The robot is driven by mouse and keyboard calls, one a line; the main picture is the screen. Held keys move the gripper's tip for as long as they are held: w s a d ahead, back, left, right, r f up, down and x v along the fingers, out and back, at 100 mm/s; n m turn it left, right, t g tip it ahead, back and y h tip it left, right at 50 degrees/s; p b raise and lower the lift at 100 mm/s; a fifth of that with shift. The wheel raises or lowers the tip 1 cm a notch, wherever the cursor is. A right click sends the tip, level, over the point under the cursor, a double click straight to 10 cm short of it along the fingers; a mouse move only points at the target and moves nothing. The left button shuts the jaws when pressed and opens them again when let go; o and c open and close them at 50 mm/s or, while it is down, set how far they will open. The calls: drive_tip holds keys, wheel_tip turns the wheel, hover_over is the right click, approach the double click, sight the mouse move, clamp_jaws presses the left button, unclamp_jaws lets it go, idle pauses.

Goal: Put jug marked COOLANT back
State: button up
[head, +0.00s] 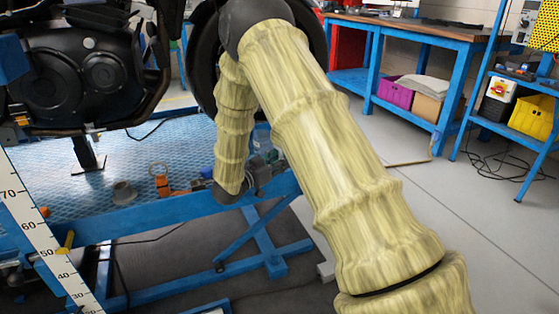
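My gripper (264,172) is small and dark grey in the head view, at the end of my yellow-sleeved arm. It is low over the right end of the blue lift platform (105,228). My arm partly hides it, and whether its fingers are open or shut does not show. A small bluish object (263,137) shows just behind and above the gripper, partly hidden by the arm. I cannot tell whether it is the jug, or whether the gripper touches it. No COOLANT marking is readable anywhere in view.
A motorcycle engine (75,75) stands over the platform at left. A blue workbench (415,32) and a shelf rack with a yellow bin (532,116) stand at right. Grey floor between is largely clear.

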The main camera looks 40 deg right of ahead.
drive_tip(key=s+a, duration=0.2)
drive_tip(key=a, duration=0.9)
drive_tip(key=shift+s+a, duration=0.15)
drive_tip(key=shift+a, duration=0.25)
